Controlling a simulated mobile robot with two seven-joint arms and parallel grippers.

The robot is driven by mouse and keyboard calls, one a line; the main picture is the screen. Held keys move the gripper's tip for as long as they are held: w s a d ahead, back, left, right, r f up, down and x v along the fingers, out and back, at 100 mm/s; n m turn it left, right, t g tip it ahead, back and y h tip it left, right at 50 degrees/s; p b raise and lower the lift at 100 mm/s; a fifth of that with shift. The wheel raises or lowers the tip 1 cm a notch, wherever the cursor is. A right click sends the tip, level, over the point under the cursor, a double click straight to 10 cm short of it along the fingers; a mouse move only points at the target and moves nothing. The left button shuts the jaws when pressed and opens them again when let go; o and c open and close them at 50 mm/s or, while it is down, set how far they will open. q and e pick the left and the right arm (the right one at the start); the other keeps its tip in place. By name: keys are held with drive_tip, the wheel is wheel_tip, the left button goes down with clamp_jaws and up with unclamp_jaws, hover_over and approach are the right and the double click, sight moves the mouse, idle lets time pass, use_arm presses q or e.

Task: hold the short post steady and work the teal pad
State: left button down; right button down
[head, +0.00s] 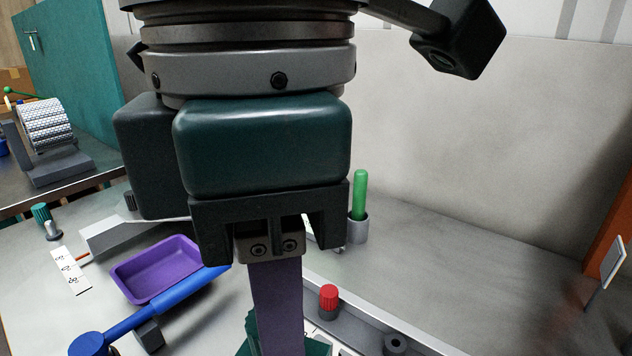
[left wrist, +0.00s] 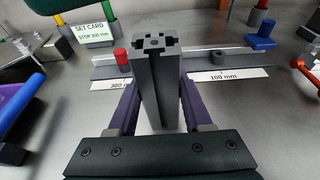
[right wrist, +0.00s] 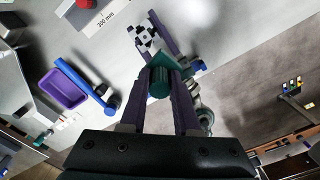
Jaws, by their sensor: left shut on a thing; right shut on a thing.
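The short post (left wrist: 156,75) is a grey slotted profile, upright in the left wrist view with its cross-shaped end facing up. My left gripper (left wrist: 160,100) is shut on it, one purple finger on each side. The post's slotted end also shows in the right wrist view (right wrist: 144,36). My right gripper (right wrist: 161,88) is shut on the teal pad (right wrist: 160,72), close to the post; contact between pad and post cannot be told. In the head view my right gripper hangs in the middle, with the teal pad (head: 318,346) at the bottom edge. The left gripper is outside the head view.
A purple tray (head: 155,268) and a blue lever (head: 150,320) lie left of my right gripper. A rail with a red knob (head: 328,298) runs to the right. A green peg (head: 360,195) stands behind. The bench at right is mostly clear.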

drive_tip(key=shift+r, duration=1.75)
use_arm(q)
drive_tip(key=shift+c, duration=1.2)
unclamp_jaws()
